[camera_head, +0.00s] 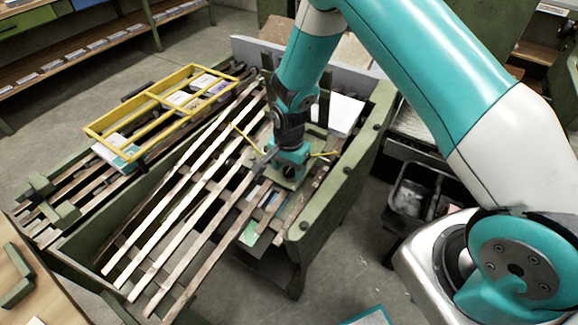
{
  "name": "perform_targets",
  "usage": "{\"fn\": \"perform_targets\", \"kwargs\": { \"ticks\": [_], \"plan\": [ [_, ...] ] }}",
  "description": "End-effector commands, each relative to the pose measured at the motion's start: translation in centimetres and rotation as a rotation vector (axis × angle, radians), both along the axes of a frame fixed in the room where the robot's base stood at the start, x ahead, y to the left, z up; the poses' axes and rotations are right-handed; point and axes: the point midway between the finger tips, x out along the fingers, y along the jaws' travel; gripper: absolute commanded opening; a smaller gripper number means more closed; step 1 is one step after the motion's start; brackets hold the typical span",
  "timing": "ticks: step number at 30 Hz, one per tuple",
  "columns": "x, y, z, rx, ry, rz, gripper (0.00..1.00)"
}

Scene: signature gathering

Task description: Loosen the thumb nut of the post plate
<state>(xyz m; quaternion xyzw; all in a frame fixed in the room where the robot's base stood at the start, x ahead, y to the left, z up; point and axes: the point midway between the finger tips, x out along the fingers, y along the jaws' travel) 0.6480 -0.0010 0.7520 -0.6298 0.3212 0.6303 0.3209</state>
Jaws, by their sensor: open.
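My gripper (286,168) points down at the right end of the slatted wooden bench, over a green plate (317,140) that I take to be the post plate. The gripper body and wrist cover most of this plate. A yellow rod shows on each side of the gripper, the left one (247,138) and the right one (324,154). The thumb nut is not visible; the gripper may hide it. I cannot tell whether the fingers touch anything.
A green frame wall (352,165) stands close to the right of my gripper. A white sheet (346,114) lies behind it. A yellow frame (160,108) sits over papers at left. A dark bin (418,190) stands at right. Open floor (345,270) shows in front.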

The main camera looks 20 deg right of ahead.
Motion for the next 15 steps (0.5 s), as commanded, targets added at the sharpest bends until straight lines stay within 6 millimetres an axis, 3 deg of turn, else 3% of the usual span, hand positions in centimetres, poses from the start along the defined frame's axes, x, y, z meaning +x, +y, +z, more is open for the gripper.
{"fn": "perform_targets", "kwargs": {
  "ticks": [7,13,15],
  "plan": [
    [0.02,0.0,-0.04,0.001,-0.001,0.0,0.59],
    [0.02,0.0,-0.01,0.001,-0.001,0.0,0.13],
    [0.02,0.0,-0.01,0.001,-0.001,0.0,0.12]
  ]
}}
